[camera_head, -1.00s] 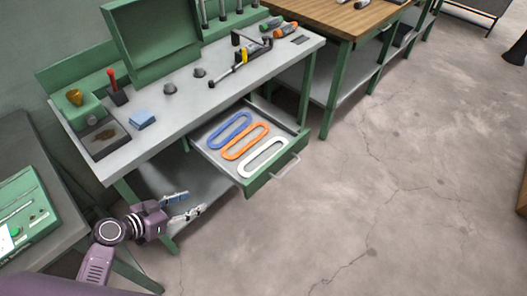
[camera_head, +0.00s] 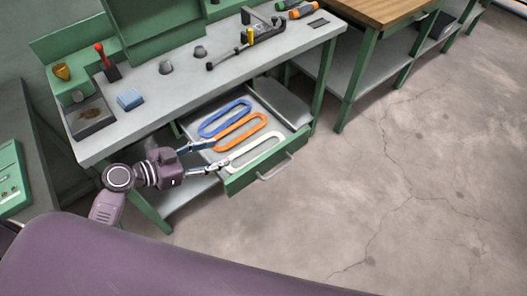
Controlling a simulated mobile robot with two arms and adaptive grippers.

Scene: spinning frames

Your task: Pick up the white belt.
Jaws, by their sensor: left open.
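The white belt (camera_head: 258,152) is a long flat loop lying in the open drawer (camera_head: 284,158), nearest the drawer's front. The orange belt (camera_head: 241,132) and the blue belt (camera_head: 225,118) lie beside it, farther back. My left gripper (camera_head: 215,157) is open at the left side of the drawer. One finger is near the left end of the white belt and the other is near the left ends of the orange and blue belts. I cannot tell whether either finger touches a belt. My right gripper is out of view.
The grey workbench top (camera_head: 150,83) above the drawer holds a blue block (camera_head: 130,99), a clamp-like tool (camera_head: 238,50) and small dark knobs. The drawer handle (camera_head: 279,168) sticks out in front. A wooden-topped table (camera_head: 385,10) stands at the back right. The floor at right is clear.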

